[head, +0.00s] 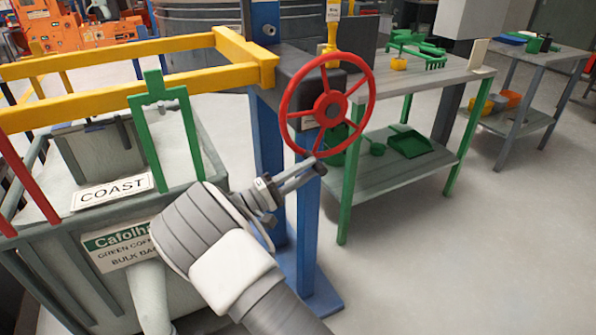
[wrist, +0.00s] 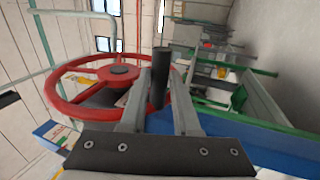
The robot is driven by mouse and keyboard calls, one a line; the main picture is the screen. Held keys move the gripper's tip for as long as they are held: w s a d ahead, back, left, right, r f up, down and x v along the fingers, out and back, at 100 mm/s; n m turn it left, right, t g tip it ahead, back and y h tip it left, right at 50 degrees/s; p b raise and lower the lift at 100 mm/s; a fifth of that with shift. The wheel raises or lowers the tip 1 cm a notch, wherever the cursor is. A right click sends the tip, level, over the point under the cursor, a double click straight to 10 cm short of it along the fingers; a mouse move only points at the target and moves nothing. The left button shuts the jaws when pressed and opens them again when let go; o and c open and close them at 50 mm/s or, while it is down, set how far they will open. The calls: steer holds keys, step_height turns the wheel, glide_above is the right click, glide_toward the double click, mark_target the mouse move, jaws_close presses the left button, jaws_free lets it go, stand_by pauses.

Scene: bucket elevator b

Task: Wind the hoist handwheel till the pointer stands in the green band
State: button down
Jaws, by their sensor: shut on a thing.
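The red hoist handwheel (head: 327,104) stands upright on a blue column in the head view, with spokes and a red hub. It also fills the left middle of the wrist view (wrist: 68,107). My gripper (head: 314,168) is at the wheel's lower rim. In the wrist view its two fingers (wrist: 160,85) are closed around a dark upright handle (wrist: 161,62) at the wheel's right edge. The fingers hide part of the handle and rim. I cannot make out the pointer or the green band in either view.
The blue column (head: 307,225) stands below the wheel. A grey bin (head: 60,275) with yellow rails (head: 130,50) and a green frame (head: 152,100) is at left. A green-legged bench (head: 440,72) with green tools is at right. Open floor (head: 480,240) lies at lower right.

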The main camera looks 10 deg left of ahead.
steer(key=shift+w+d+f, duration=0.4)
steer(key=shift+d+f, duration=0.3)
steer(key=c, duration=0.7)
jaws_free()
steer(key=shift+o, duration=0.2)
steer(key=shift+r, duration=0.1)
steer(key=shift+a, duration=0.15)
steer(key=p+v, duration=0.2)
steer(key=v, duration=1.5)
